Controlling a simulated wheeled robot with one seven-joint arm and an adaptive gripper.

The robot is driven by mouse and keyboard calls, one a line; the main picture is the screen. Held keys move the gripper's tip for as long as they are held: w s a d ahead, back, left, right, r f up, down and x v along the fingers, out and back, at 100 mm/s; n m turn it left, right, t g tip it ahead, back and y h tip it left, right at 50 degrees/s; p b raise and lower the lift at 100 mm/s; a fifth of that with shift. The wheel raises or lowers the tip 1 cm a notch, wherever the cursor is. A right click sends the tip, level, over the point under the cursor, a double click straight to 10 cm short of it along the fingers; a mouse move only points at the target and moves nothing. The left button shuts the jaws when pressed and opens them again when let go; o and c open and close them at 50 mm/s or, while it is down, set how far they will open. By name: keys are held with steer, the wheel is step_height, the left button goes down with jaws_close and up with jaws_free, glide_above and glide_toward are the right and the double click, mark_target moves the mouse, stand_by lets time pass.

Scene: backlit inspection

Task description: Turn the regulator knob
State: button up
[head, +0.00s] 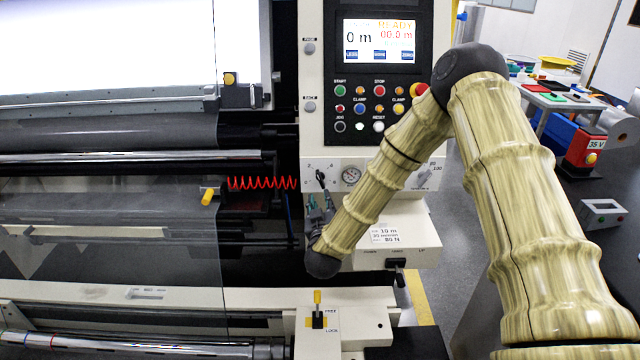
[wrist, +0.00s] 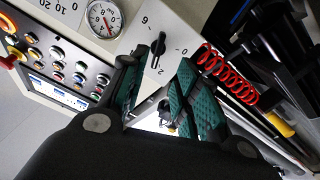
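The regulator knob, a black pointer knob (wrist: 158,48), sits on a cream panel with a scale showing 0, 2 and 6. It also shows in the head view (head: 321,177), left of a round gauge. In the wrist view my gripper (wrist: 158,72) has two dark fingers with green ribbed pads, spread apart with nothing between them. The knob appears beyond the fingertips, between their lines, with a visible gap. In the head view my gripper (head: 319,214) is just below the knob, partly hidden by my wrist. Whether a fingertip touches the panel cannot be told.
The gauge (head: 351,175) is close to the knob's right. A red coiled hose (head: 262,183) runs at its left. A button panel (head: 370,108) with a screen is above. Another knob (head: 424,178) is farther right, behind my arm.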

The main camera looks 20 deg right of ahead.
mark_target(320, 181)
steer(key=p+x, duration=0.1)
steer(key=x, duration=0.2)
steer(key=p+x, duration=0.1)
steer(key=x, duration=0.3)
steer(key=p+x, duration=0.1)
steer(key=x, duration=0.3)
steer(key=shift+r, duration=0.3)
steer(key=shift+c, duration=0.3)
jaws_close()
